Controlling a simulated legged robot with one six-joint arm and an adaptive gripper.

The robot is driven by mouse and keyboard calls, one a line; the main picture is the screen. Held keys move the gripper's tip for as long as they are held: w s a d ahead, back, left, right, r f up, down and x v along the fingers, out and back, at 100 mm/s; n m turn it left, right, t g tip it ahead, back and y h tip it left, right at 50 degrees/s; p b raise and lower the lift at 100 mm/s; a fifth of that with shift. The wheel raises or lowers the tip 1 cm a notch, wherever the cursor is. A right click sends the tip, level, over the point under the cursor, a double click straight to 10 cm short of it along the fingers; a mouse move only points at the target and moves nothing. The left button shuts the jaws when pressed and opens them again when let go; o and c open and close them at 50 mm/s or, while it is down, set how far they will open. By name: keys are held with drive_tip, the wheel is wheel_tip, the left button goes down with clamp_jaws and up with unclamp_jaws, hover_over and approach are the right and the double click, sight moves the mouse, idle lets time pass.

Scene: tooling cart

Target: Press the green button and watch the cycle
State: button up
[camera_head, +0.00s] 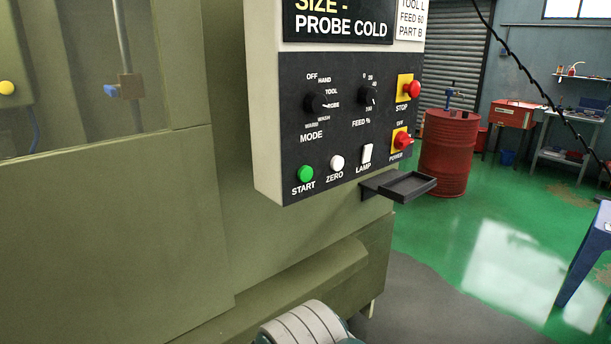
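The green button (305,174), labelled START, sits at the lower left of the dark control panel (345,140). Beside it are a white ZERO button (337,162) and a white LAMP switch (367,153). The MODE knob (317,103) has its pale mark toward the right, near PROBE. The FEED % knob (366,95) is to its right. The display (338,22) reads "SIZE - PROBE COLD"; its top is cut off. My gripper's fingers are not visible. A rounded pale grey part at the bottom edge may belong to my arm.
A red STOP button (412,89) and a red POWER switch (402,141) are at the panel's right. A small black tray (410,185) juts out below. The green machine body (100,240) fills the left. A red drum (450,155) stands behind on green floor.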

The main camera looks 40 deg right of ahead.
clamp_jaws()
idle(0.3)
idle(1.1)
